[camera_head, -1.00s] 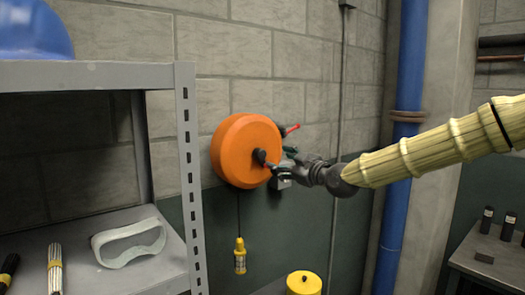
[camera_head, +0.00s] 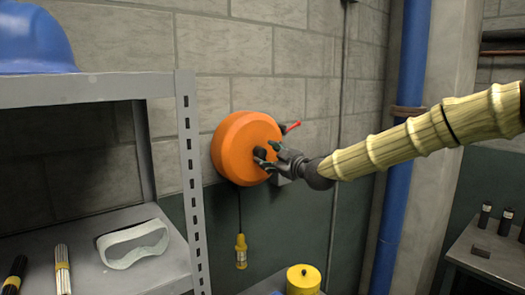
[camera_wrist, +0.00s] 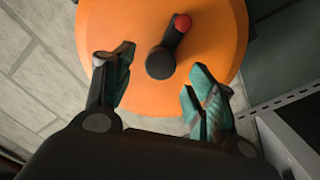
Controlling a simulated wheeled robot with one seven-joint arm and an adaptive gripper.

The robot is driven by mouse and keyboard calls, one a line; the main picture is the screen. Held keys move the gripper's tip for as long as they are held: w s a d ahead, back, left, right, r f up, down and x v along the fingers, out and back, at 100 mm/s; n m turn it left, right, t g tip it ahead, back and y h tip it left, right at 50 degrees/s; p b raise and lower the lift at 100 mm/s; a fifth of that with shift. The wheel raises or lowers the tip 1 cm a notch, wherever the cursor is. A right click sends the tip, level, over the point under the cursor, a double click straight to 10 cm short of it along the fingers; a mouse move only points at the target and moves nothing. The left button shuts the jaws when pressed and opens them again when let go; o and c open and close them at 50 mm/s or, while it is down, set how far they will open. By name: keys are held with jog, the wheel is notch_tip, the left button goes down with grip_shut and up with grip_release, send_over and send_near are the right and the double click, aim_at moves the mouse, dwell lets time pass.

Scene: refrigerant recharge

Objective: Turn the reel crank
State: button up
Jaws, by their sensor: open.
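The orange reel (camera_head: 236,148) is mounted on the block wall, right of the shelf. Its face fills the upper part of the wrist view (camera_wrist: 112,60). The crank is a black hub and arm (camera_wrist: 161,62) with a red-tipped knob (camera_wrist: 182,23); in the wrist view the knob points up and slightly right. In the head view my gripper (camera_head: 262,160) is in front of the reel's face and partly hides the crank hub. In the wrist view my gripper (camera_wrist: 158,85) is open, its teal-padded fingers on either side below the hub, with nothing between them.
A grey metal shelf (camera_head: 187,180) stands at the left, holding goggles (camera_head: 133,243) and a blue helmet (camera_head: 35,40). A yellow pendant (camera_head: 240,251) hangs below the reel. A yellow canister (camera_head: 303,280) stands below. A blue pipe (camera_head: 402,150) runs up the wall at right.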

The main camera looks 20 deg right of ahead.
aim_at(263, 154)
jog(key=shift+p+x, duration=0.85)
jog(key=shift+x, duration=1.1)
jog(key=c, duration=1.1)
jog(key=shift+o, duration=0.2)
jog(key=shift+m+b, duration=0.6)
jog(key=shift+b, duration=0.25)
